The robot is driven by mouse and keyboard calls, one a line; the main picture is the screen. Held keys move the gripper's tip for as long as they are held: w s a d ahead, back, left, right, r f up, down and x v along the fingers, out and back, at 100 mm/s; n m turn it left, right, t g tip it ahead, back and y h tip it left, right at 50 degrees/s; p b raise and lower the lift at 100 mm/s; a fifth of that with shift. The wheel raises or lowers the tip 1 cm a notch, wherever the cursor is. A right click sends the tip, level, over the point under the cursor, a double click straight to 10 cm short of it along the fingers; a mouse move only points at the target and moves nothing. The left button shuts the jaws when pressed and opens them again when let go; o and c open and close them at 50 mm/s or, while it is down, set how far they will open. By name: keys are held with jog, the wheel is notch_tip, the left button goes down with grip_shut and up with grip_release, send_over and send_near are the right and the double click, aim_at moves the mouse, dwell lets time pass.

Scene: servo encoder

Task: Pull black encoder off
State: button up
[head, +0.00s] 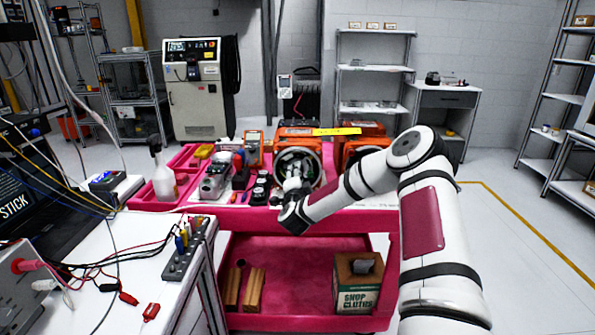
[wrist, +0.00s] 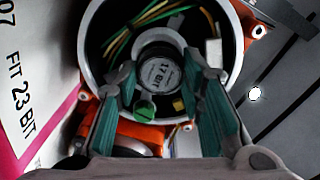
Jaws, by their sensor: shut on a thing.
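An orange servo motor (head: 322,150) with a round open housing stands on the pink cart. In the wrist view, the housing's pale rim (wrist: 84,50) surrounds wires and a dark round encoder with a grey "17 BIT" label (wrist: 160,75). My gripper (wrist: 160,80) reaches into the housing, its teal-padded fingers on either side of the encoder, shut on it. The encoder still sits inside the housing. In the head view, my gripper (head: 293,186) is in front of the housing, and the encoder cannot be made out.
The pink cart (head: 330,221) holds a spray bottle (head: 164,178), tools and other parts left of the motor. A second orange motor (head: 362,145) stands to the right, partly behind my arm. A white bench (head: 150,262) with cables is at the front left.

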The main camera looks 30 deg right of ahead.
jog(key=shift+s+a+p, duration=0.35)
jog(key=shift+s, duration=0.15)
jog(key=shift+s+a, duration=0.2)
jog(key=shift+s, duration=0.1)
jog(key=shift+s+a+p, duration=0.2)
jog(key=shift+s+p, duration=0.1)
jog(key=shift+p, duration=0.2)
jog(key=shift+p+v, duration=1.9)
jog(key=shift+v, duration=1)
